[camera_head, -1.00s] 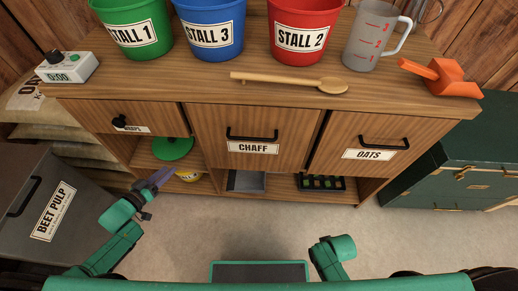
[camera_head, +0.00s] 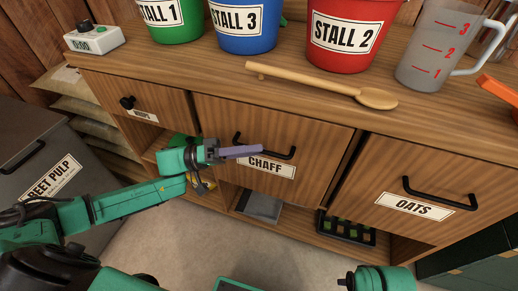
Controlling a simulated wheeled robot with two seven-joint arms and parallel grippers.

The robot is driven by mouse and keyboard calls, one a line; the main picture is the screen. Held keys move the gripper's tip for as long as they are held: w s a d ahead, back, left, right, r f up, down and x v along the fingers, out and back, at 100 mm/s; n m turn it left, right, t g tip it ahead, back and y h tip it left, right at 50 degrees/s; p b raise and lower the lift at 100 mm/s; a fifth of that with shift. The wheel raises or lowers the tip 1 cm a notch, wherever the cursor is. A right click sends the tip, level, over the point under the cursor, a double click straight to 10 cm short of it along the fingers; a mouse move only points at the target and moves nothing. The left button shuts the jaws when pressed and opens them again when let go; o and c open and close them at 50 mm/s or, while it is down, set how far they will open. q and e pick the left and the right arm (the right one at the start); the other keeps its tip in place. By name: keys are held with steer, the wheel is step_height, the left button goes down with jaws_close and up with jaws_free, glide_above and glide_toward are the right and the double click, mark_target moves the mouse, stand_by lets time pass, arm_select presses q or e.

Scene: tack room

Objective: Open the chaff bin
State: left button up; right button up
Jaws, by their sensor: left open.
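The chaff bin (camera_head: 318,140) is a wooden front in the middle of the cabinet, flush with its neighbours and shut. It has a black bar handle (camera_head: 284,155) and a white CHAFF label (camera_head: 272,170). My left gripper (camera_head: 250,152) is open, in front of the bin and pointing right. Its purple-grey fingers overlap the handle's lower left part and the top of the label in the head view. I cannot tell whether they touch the handle. Of my right arm only a green link shows at the bottom right; its gripper is out of view.
The oats bin (camera_head: 365,205) is to the right and a smaller knobbed front (camera_head: 110,92) to the left, both shut. A beet pulp bin (camera_head: 20,130) is at the left.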

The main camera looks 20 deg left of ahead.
arm_select(q)
steer(key=shift+x, duration=0.85)
jaws_close()
stand_by(0.8)
